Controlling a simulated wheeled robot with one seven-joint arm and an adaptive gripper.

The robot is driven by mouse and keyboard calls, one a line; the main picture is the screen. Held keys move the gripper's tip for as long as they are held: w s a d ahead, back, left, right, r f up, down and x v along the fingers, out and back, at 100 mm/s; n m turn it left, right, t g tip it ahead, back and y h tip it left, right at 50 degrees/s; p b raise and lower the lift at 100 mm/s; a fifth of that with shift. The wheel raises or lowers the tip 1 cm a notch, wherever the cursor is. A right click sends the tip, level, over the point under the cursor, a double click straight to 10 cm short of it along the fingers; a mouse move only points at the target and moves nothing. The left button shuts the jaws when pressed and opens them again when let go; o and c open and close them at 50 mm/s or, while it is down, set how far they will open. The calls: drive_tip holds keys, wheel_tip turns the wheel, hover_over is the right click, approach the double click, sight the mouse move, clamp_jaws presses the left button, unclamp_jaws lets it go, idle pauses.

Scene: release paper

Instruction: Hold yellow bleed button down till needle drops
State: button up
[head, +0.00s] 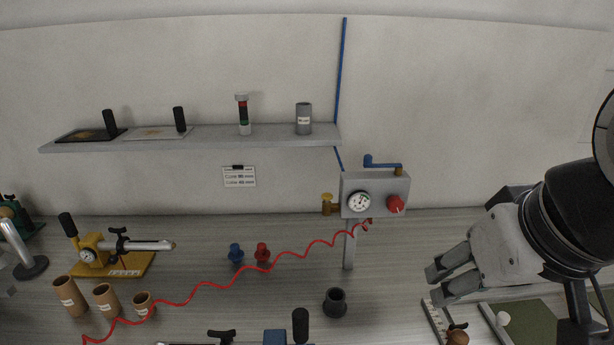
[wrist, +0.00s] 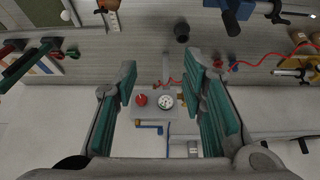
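The yellow bleed button (head: 326,201) sticks out from the left side of a grey control box (head: 349,181) on a post at the back of the bench. A round white gauge (head: 359,202) is on the box front; its needle is too small to read surely. In the wrist view, the gauge (wrist: 165,102) and box (wrist: 173,112) appear upside down between my fingers, some distance off. The yellow button (wrist: 181,99) is partly hidden by the right finger there. My gripper (head: 440,281) is open and empty, to the right of the box and apart from it.
A red knob (head: 395,204) and a blue-handled valve (head: 380,164) are on the box. A red coiled hose (head: 215,283) runs left from it. A dark cup (head: 335,302) stands in front. A shelf (head: 230,143) hangs above left. Bench space below the button is mostly clear.

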clamp_jaws()
idle(1.2)
